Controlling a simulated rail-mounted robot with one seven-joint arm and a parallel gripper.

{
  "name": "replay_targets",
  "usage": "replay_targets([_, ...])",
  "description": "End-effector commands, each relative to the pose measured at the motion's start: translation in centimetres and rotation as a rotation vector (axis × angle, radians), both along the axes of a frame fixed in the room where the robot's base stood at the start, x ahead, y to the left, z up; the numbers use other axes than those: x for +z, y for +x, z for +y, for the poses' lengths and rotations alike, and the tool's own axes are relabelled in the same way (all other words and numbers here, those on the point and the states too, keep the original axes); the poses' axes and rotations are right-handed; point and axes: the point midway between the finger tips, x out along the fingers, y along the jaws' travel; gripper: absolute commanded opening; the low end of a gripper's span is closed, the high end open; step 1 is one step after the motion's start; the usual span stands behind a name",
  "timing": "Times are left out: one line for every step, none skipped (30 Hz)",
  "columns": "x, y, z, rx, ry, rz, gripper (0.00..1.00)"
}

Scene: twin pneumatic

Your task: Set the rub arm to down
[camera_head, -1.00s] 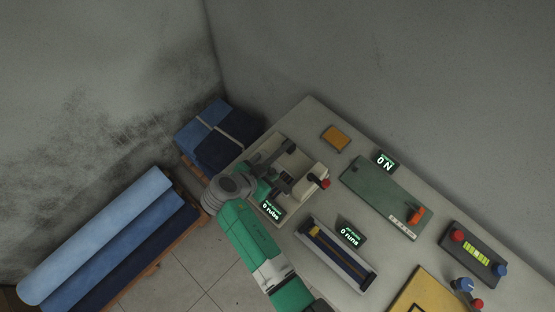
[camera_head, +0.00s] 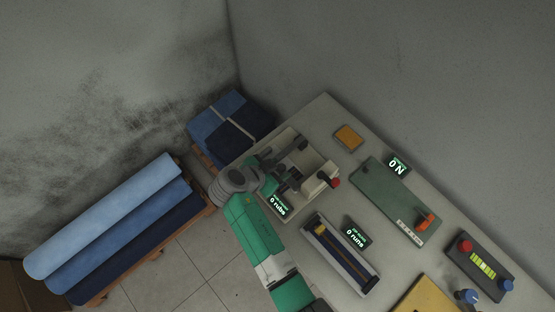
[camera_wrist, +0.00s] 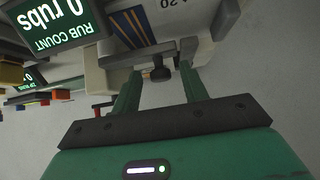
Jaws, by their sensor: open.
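The rub tester (camera_head: 300,200) is a pale machine at the table's left end, with a green "0 rubs" display (camera_head: 278,205). In the wrist view, its rub count display (camera_wrist: 52,22) is at upper left. A grey bar with a dark knob (camera_wrist: 160,73), apparently the rub arm, lies between the finger ends of my gripper (camera_wrist: 157,66). The fingers are open; I cannot tell whether either touches the knob. In the head view my gripper (camera_head: 284,160) is over the tester and hides part of it.
A red knob (camera_head: 335,182) sits at the tester's right side. A "0 runs" device (camera_head: 340,257), a green board with an orange lever (camera_head: 393,195) and an orange block (camera_head: 348,137) are nearby on the table. Blue rolls (camera_head: 120,225) lie on a pallet at left.

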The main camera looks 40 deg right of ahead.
Motion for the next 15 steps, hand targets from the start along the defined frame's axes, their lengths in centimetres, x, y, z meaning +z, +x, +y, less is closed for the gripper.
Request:
replay_targets([0.3, 0.0, 0.4, 0.001, -0.001, -0.001, 0.44])
replay_targets([0.7, 0.0, 0.7, 0.002, -0.001, -0.002, 0.44])
replay_targets([1.2, 0.0, 1.2, 0.004, -0.001, -0.004, 0.44])
replay_targets([1.6, 0.0, 1.7, 0.003, -0.001, -0.004, 0.44])
replay_targets([2.1, 0.0, 2.2, 0.004, 0.000, -0.003, 0.44])
replay_targets([2.6, 0.0, 2.8, 0.005, -0.001, -0.003, 0.44])
replay_targets([3.1, -0.1, 3.2, 0.004, -0.001, -0.004, 0.44])
replay_targets([3.4, -0.2, 3.7, 0.004, 0.000, -0.002, 0.44])
replay_targets([3.9, -0.2, 4.2, 0.004, 0.000, -0.002, 0.44])
replay_targets([4.2, -0.2, 4.5, 0.004, 0.000, -0.002, 0.44])
replay_targets([4.5, -0.3, 4.8, 0.003, 0.000, -0.001, 0.44])
replay_targets([4.8, -0.3, 5.1, 0.002, 0.000, -0.001, 0.44])
replay_targets([5.0, -0.3, 5.3, 0.002, 0.000, -0.001, 0.44])
replay_targets([5.1, -0.3, 5.4, 0.002, 0.001, -0.001, 0.44])
replay_targets([5.2, -0.4, 5.5, 0.001, 0.001, 0.000, 0.44])
